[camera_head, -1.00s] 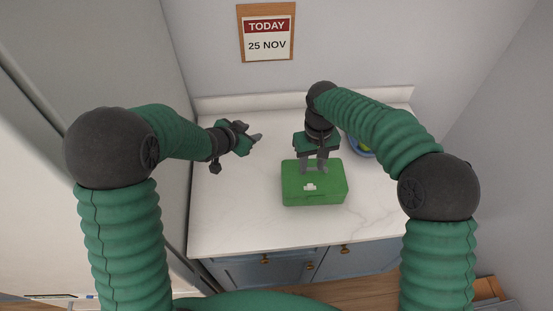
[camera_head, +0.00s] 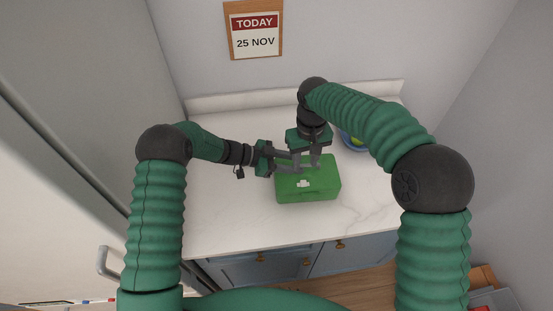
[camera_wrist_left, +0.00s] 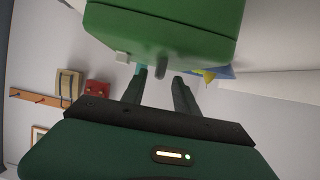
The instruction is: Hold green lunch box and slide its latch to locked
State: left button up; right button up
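The green lunch box (camera_head: 322,186) stands on the white counter, with a small white latch (camera_head: 303,184) on its near side. My right gripper (camera_head: 307,165) points down from above with its fingers at the back of the lid; whether they grip it is unclear. My left gripper (camera_head: 308,167) comes in from the left, its fingers over the lid close to the right fingers.
A blue bowl (camera_head: 352,141) with yellow-green contents stands behind the box on the right, partly behind my right arm. The counter (camera_head: 225,215) is clear to the left and in front. A wall with a calendar (camera_head: 254,30) closes the back; a tall grey cabinet side stands left.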

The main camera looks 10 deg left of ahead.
aim_at(303, 165)
pick_arm(q)
jog(key=x, duration=0.2)
jog(key=shift+d, duration=0.4)
jog(key=shift+w+d+f, duration=0.1)
jog(key=shift+d+f, duration=0.1)
jog(key=shift+d, duration=0.15)
pick_arm(e)
jog(key=shift+d, duration=0.35)
pick_arm(q)
jog(key=shift+a, duration=0.15)
jog(key=shift+c, duration=0.4)
jog(key=shift+a, duration=0.15)
jog(key=c, duration=0.5)
grip_shut()
pick_arm(e)
jog(key=shift+a, duration=0.2)
